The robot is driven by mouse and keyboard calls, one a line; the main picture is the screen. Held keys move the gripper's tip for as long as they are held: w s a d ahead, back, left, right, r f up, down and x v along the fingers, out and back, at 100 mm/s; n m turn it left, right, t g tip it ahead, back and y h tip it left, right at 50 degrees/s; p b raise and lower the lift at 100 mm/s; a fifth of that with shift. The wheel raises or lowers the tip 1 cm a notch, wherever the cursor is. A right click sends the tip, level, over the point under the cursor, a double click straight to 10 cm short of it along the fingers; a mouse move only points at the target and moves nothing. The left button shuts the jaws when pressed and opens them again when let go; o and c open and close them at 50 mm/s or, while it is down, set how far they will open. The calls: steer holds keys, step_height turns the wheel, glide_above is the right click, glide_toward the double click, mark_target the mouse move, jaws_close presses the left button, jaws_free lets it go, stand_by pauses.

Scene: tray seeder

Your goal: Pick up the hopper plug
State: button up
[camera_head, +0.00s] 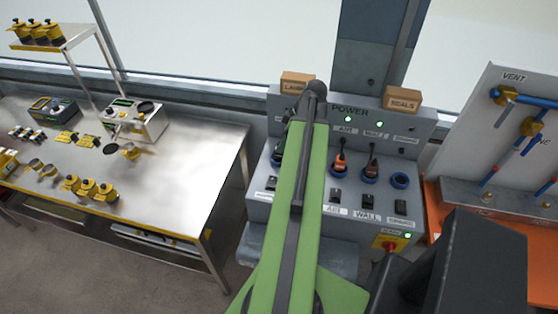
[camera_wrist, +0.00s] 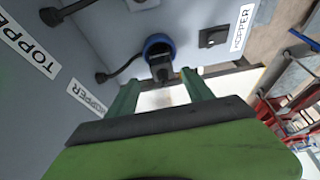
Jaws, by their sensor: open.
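In the wrist view the hopper plug (camera_wrist: 161,71) is black and sits in a blue-ringed socket (camera_wrist: 157,43) on the grey panel. Its black cable curves left to a fitting by a HOPPER label (camera_wrist: 87,97). My gripper (camera_wrist: 160,80) is open, with its two green fingers apart. The fingertips show on either side of the plug's near end; whether they touch it is unclear. In the head view my green arm reaches over the power panel (camera_head: 361,216), hiding my fingers and part of the left sockets. I cannot make out the hopper plug there with certainty.
An orange-marked plug (camera_head: 341,160) and a dark plug (camera_head: 372,166) stand in sockets to the right of my arm. A red knob (camera_head: 390,247) is low on the panel. A steel bench (camera_head: 190,160) with yellow parts stands left, a pipe board (camera_head: 500,140) right.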

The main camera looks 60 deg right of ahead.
steer(key=b+x, duration=0.5)
steer(key=shift+s+a+f, duration=0.15)
steer(key=shift+s+f, duration=0.1)
steer(key=shift+r, duration=0.15)
jaws_close()
